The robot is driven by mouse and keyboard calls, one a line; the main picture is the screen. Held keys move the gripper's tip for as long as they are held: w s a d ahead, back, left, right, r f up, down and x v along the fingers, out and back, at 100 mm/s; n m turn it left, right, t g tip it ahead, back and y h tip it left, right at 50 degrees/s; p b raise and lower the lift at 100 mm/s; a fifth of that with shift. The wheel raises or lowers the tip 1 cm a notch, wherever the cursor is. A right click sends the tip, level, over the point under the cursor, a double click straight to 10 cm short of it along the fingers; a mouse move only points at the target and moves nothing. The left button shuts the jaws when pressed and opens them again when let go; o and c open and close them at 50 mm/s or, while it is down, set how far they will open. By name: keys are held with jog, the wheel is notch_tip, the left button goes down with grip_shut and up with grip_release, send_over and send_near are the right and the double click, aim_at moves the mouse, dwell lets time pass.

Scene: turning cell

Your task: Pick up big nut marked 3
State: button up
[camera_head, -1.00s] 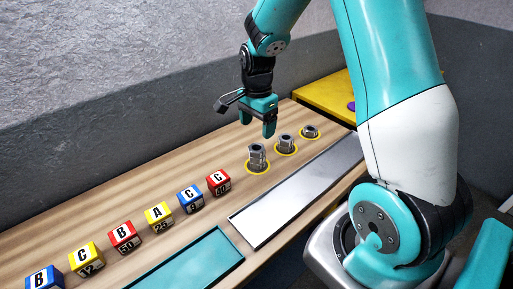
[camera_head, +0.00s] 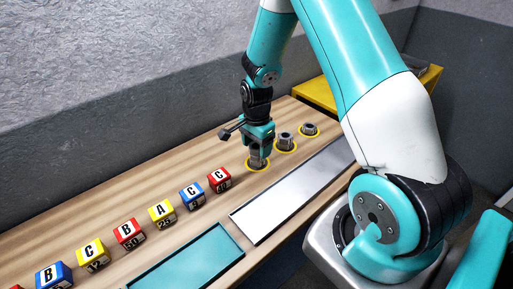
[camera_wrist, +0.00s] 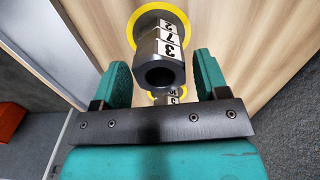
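The big nut marked 3 (camera_wrist: 158,72) is a dark grey hex nut on top of the nearest stack, its hole facing the wrist camera. Lower nuts marked 7 (camera_wrist: 165,34) and 2 (camera_wrist: 166,22) show beneath it. The stack (camera_head: 257,158) stands in a yellow ring on the wooden bench. My gripper (camera_head: 259,147) is directly over this stack, pointing down. In the wrist view my gripper (camera_wrist: 161,64) is open, one finger on each side of the top nut, with a narrow gap visible at the right. Contact is hard to judge.
Two shorter nut stacks (camera_head: 286,141) (camera_head: 309,129) stand in yellow rings behind. Several lettered cubes (camera_head: 219,180) line the bench to the left. A metal tray (camera_head: 290,190) and a teal tray (camera_head: 190,262) lie along the front. A grey wall (camera_head: 120,90) runs behind.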

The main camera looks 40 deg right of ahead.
jog(key=c, duration=0.8)
jog(key=shift+r, duration=0.15)
